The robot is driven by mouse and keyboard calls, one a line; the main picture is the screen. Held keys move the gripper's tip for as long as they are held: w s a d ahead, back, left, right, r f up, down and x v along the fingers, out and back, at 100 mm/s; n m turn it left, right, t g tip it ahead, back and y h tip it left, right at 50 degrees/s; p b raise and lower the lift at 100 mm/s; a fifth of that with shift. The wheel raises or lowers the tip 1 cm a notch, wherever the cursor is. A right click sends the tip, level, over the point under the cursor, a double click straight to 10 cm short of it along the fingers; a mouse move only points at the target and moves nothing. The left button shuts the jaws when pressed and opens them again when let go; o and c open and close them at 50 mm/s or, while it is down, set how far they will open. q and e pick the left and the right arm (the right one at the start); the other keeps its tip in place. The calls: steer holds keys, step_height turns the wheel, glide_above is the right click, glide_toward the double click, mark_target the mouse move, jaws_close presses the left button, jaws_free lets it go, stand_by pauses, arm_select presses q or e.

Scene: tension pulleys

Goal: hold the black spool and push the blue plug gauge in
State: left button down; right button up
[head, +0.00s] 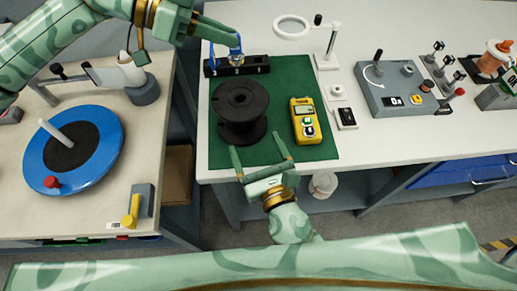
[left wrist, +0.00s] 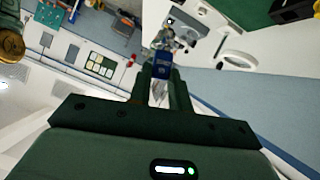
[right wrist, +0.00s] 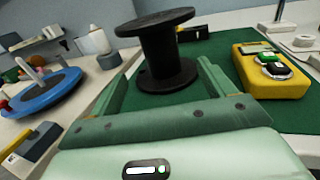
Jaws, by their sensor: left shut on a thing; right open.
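The black spool (head: 240,112) stands upright on the green mat (head: 222,162). In the right wrist view the spool (right wrist: 168,50) is ahead of my right gripper (right wrist: 160,75), whose fingers are open and empty, pointing towards it. In the head view my right gripper (head: 258,148) is at the mat's front edge, just short of the spool. My left gripper (head: 226,38) is shut on the blue plug gauge (head: 236,49), over the numbered black block (head: 256,66) behind the spool. The gauge (left wrist: 162,70) shows between the left fingers; its lower end's seating cannot be told.
A ring magnifier stand (head: 328,60) is at the back. The left bench holds a blue turntable (head: 103,122). A gap separates the benches.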

steer(key=x, duration=1.1)
steer(key=shift+w, duration=0.2)
steer(key=c, duration=1.2)
arm_select(q)
steer(key=m+t, duration=0.1)
steer(key=m, duration=0.1)
glide_above(230, 98)
steer(key=shift+f, duration=4.4)
